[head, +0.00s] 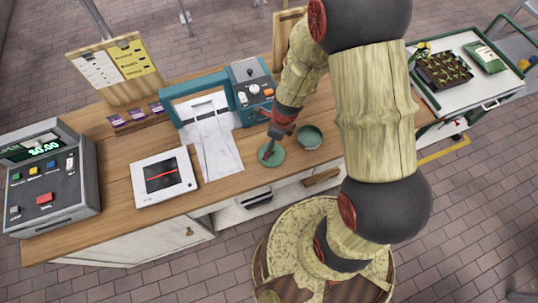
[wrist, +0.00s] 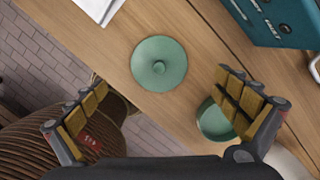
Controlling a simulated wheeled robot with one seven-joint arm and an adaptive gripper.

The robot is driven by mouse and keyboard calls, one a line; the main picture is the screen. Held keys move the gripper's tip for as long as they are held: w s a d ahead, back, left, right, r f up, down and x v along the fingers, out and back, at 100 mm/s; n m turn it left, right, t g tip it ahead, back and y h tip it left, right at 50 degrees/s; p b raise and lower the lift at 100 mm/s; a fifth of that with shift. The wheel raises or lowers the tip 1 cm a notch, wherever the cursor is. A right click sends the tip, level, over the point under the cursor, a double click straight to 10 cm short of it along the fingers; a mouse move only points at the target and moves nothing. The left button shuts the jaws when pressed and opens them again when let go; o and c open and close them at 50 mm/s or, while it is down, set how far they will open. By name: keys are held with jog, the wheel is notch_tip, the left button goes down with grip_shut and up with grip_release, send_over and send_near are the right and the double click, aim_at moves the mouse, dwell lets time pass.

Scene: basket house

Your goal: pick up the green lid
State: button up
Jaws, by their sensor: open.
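The green lid (wrist: 159,64) lies flat on the wooden counter (wrist: 190,22), round with a small knob at its centre. In the head view the lid (head: 271,155) is near the counter's front edge, partly covered by my gripper (head: 273,143). In the wrist view my gripper (wrist: 158,112) is open and empty, with its fingers wide apart. The lid shows between and beyond the fingertips, and no finger appears to touch it. A green bowl (head: 310,137) stands just right of the lid; in the wrist view the right finger partly hides it.
A teal machine (head: 250,91) with a paper sheet stands behind the lid. A white scanner (head: 163,177) and a cash register (head: 47,178) are to the left. A cart with seedlings (head: 444,69) is at far right. The counter's front edge is close to the lid.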

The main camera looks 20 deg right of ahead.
jog(key=shift+a+f+b, duration=0.25)
jog(key=shift+f+b, duration=0.2)
jog(key=shift+f, duration=0.65)
jog(key=f, duration=0.2)
jog(key=f+b, duration=0.2)
jog(key=f, duration=0.1)
jog(key=shift+w+f, duration=0.25)
jog(key=shift+f, duration=0.05)
jog(key=shift+c, duration=1.2)
jog(key=c, duration=0.8)
jog(key=shift+s, duration=0.2)
jog(key=c, duration=0.6)
jog(key=shift+c, duration=0.2)
